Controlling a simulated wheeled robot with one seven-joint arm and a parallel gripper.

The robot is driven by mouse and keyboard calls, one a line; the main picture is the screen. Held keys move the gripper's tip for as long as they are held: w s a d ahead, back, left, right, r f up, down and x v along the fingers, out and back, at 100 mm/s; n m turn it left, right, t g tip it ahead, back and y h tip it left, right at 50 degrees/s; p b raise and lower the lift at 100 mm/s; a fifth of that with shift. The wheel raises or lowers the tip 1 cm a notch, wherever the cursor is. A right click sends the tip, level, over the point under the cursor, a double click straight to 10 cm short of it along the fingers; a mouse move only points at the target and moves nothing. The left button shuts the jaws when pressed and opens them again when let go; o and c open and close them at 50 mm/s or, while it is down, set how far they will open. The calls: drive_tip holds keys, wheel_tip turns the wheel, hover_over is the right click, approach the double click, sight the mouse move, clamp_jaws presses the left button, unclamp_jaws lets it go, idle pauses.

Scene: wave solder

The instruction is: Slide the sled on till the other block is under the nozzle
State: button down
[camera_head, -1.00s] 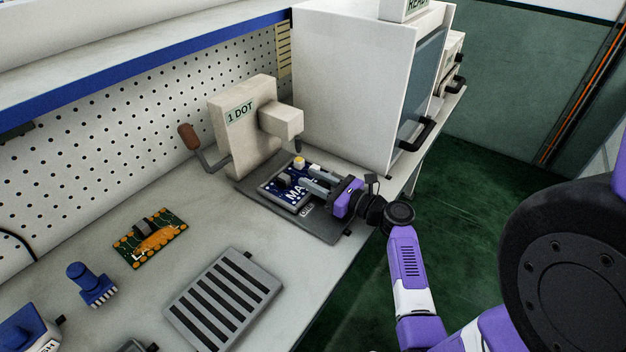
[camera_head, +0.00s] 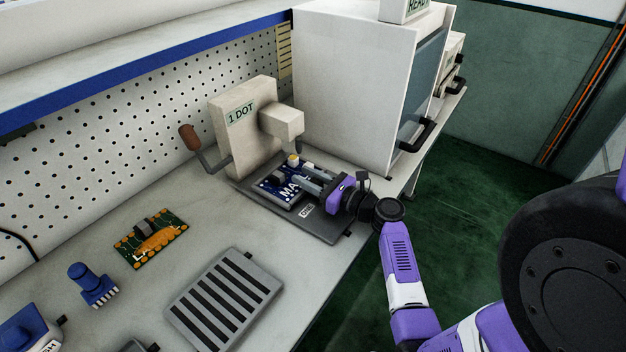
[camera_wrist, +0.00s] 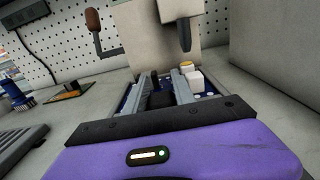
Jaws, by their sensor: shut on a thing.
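The sled (camera_head: 273,192) is a small tray with a blue board marked with white letters, lying on a dark base plate (camera_head: 324,229). A block with a yellow top (camera_head: 293,159) stands near its far edge, close to the nozzle (camera_head: 299,144) of the cream "1 DOT" dispenser (camera_head: 244,121). In the wrist view a white block (camera_wrist: 194,80) stands just in front of the yellow-topped one. My gripper (camera_head: 308,183) reaches in from the right and is shut on a dark block (camera_wrist: 161,99) on the sled. Whether the nozzle is exactly over a block cannot be told.
A brown-handled lever (camera_head: 190,137) sticks out left of the dispenser. A large white cabinet (camera_head: 350,95) stands behind on the right.

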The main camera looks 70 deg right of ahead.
sight(318, 183)
drive_tip(key=shift+x, duration=1.85)
drive_tip(key=c, duration=1.3)
unclamp_jaws()
drive_tip(key=shift+w, duration=0.1)
drive_tip(key=v, duration=0.8)
drive_tip(key=shift+d, duration=0.1)
